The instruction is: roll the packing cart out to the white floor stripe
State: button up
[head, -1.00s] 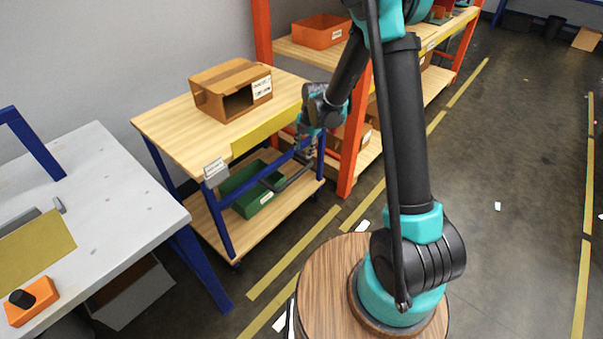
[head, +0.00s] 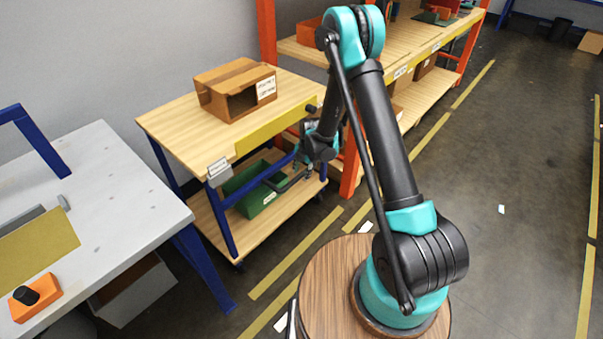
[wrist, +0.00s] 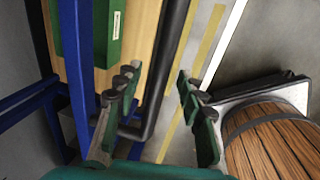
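The packing cart (head: 178,137) has a wooden top, a lower shelf and blue legs. It stands between the grey table and the orange rack. Its black handle bar (head: 288,183) sticks out at the front and also shows in the wrist view (wrist: 169,60). My gripper (head: 308,170) is beside the handle at the cart's right front. In the wrist view, my gripper's fingers (wrist: 158,82) are apart, with the bar appearing between them; I cannot tell whether they touch it. The white floor stripe (wrist: 222,45) runs beside a yellow line in the wrist view. My arm and base hide most of it in the head view.
A cardboard box (head: 222,103) sits on the cart top, a green bin (head: 255,195) on its shelf. The grey table (head: 110,190) is close on the left, the orange rack (head: 352,165) close on the right. Open floor (head: 500,170) lies to the right.

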jog(key=shift+f, duration=0.3)
jog(key=shift+c, duration=0.3)
grip_shut()
